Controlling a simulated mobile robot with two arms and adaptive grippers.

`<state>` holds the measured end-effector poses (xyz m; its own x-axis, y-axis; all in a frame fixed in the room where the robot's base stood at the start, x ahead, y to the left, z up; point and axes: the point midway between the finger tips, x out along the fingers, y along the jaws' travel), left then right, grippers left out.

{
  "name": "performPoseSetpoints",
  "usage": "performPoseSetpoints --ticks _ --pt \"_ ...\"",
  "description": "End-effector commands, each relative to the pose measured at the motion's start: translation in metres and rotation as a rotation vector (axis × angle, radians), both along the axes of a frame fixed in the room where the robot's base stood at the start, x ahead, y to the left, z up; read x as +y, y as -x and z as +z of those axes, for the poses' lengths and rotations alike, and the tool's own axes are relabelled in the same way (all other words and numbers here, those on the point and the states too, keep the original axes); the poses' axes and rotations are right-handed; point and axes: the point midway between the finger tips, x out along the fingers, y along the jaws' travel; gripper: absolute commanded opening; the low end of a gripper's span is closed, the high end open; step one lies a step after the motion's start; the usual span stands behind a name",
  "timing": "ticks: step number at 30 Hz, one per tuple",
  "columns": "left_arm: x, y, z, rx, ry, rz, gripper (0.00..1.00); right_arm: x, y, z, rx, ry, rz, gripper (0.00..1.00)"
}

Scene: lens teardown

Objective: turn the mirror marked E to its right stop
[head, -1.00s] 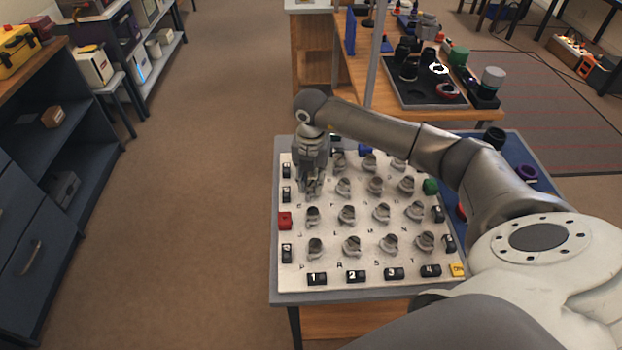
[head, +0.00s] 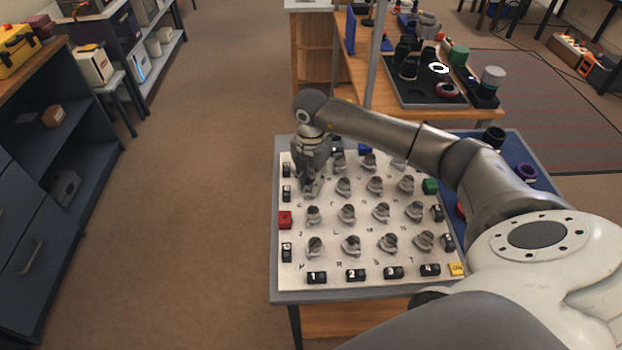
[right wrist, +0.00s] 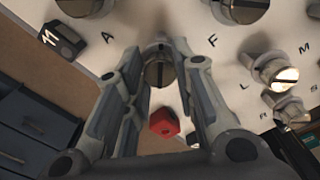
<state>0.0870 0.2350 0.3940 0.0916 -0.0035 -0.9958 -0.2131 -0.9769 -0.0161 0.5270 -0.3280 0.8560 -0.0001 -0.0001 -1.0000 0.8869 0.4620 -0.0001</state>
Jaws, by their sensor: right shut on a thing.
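My right gripper (head: 311,188) points down at the left column of the board, second row from the back. In the right wrist view its two fingers (right wrist: 158,52) are closed around a round metal mirror mount (right wrist: 159,74) with a slot across its face. The fingers hide that mount in the head view. The letter E cannot be read clearly beside it; A and F are legible on the board nearby in the right wrist view. The pale board (head: 330,272) carries rows of similar mirror mounts. My left gripper is not in view.
A red block (head: 285,220) sits at the board's left edge, close to the gripper; it also shows in the right wrist view (right wrist: 164,122). Neighbouring mounts (head: 313,215) stand close by. Black numbered blocks (head: 317,278) line the edges. A dark parts tray (head: 400,97) stands behind.

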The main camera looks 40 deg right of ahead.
Motion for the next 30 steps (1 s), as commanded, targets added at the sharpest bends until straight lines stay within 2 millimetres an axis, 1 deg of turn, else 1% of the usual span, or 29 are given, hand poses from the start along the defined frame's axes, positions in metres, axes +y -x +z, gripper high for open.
performPoseSetpoints --ticks 1,2,7,16,20,23,30 --pt "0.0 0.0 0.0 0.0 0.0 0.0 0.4 0.001 0.0 0.0 0.001 0.0 -0.001 0.01" --pt "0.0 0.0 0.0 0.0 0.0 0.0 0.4 0.001 0.0 0.0 0.001 0.0 0.0 0.26" --pt "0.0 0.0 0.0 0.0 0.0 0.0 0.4 0.0 0.0 0.0 0.0 -0.001 0.0 0.48" --pt "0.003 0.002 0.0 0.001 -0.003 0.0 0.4 0.0 0.0 0.0 0.0 0.0 0.001 0.48" --pt "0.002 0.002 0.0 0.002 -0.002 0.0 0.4 0.0 -0.001 0.01 -0.003 0.0 0.001 0.48" --pt "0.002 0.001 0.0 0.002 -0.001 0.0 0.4 0.0 -0.001 0.026 -0.004 -0.001 0.002 0.48" --pt "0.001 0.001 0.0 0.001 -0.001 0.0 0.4 0.0 -0.001 0.078 -0.005 -0.001 0.002 0.48"
